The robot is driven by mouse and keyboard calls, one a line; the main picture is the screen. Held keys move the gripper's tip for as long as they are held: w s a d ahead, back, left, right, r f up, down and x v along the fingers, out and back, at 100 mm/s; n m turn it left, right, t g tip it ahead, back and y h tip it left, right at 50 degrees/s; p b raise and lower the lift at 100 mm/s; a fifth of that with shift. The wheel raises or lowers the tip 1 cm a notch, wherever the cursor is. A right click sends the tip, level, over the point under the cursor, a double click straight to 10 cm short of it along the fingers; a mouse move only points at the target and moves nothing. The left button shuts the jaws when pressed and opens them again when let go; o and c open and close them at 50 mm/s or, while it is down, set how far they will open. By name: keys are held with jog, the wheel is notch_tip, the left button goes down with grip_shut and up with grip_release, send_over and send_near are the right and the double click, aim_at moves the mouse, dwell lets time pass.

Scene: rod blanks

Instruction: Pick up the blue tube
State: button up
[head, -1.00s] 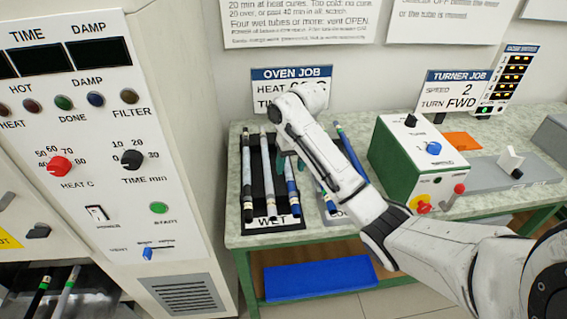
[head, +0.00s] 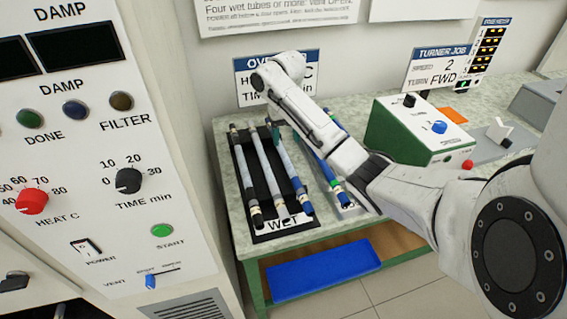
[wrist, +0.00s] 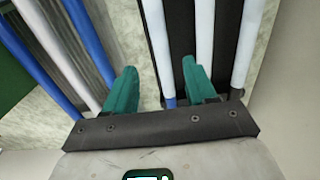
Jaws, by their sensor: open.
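My gripper (head: 287,148) is open over the right side of the black WET tray (head: 287,223). In the wrist view its green fingers (wrist: 159,68) stand either side of a pale tube with a blue end (wrist: 157,45). This is the rightmost WET tube (head: 291,172) in the head view, partly hidden by the gripper. Whether the fingers reach down beside it, I cannot tell. Bluer tubes lie on the grey tray beside it; one shows in the head view (head: 329,173) and in the wrist view (wrist: 88,38). My arm hides part of that tray.
Two more tubes lie in the WET tray, at its middle (head: 270,172) and left (head: 245,175). The oven panel (head: 130,130) stands close on the left. The green turner box (head: 415,130) is right of the trays. A blue bin (head: 322,268) sits below the bench.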

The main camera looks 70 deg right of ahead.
aim_at(285, 155)
jog(key=f, duration=0.7)
jog(key=shift+w+d+f+p, duration=0.2)
jog(key=shift+w+f+p, duration=0.05)
jog(key=shift+f+p, duration=0.05)
jog(key=shift+c, duration=0.3)
grip_shut()
